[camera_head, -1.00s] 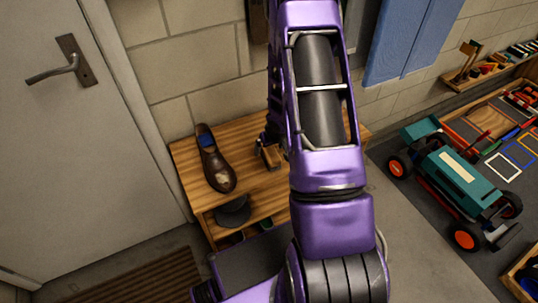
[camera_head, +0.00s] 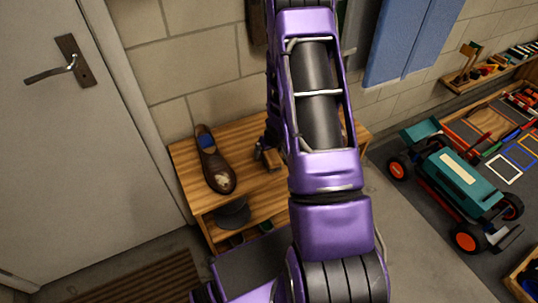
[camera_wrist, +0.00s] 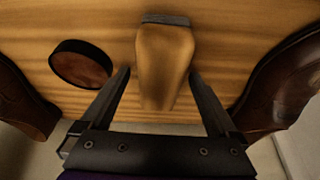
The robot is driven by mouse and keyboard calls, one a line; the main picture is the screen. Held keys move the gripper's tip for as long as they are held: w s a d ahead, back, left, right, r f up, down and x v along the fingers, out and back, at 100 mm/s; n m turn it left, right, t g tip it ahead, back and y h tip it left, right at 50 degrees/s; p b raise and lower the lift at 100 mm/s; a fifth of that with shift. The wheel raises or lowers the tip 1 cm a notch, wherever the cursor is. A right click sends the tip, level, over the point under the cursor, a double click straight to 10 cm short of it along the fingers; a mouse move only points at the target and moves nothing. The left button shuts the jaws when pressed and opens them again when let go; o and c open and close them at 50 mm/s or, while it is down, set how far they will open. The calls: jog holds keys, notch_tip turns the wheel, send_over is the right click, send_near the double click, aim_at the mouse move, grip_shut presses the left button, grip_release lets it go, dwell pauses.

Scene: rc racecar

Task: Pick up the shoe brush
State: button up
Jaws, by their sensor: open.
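The shoe brush (camera_wrist: 165,62) shows in the wrist view as a tan wooden block with a dark strip along its far end. It lies on the wooden bench top. My gripper (camera_wrist: 158,75) is open, with one dark finger on each side of the brush's near part. Gaps show between the brush and the fingers. In the head view the brush (camera_head: 271,159) is a small wooden block on the bench, partly hidden by my purple arm. Most of my gripper is hidden there too.
A brown shoe (camera_head: 215,165) stands left on the bench (camera_head: 185,160). The wrist view shows dark shoes at both sides and a round tin (camera_wrist: 80,64) left of the brush. A door (camera_head: 90,130) is at the left. A teal racecar (camera_head: 460,185) is at the right.

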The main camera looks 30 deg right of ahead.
jog(key=c, duration=1.5)
notch_tip(320, 180, up, 11)
jog(key=p, duration=0.3)
jog(key=shift+f+p, duration=0.2)
jog(key=shift+p, duration=0.15)
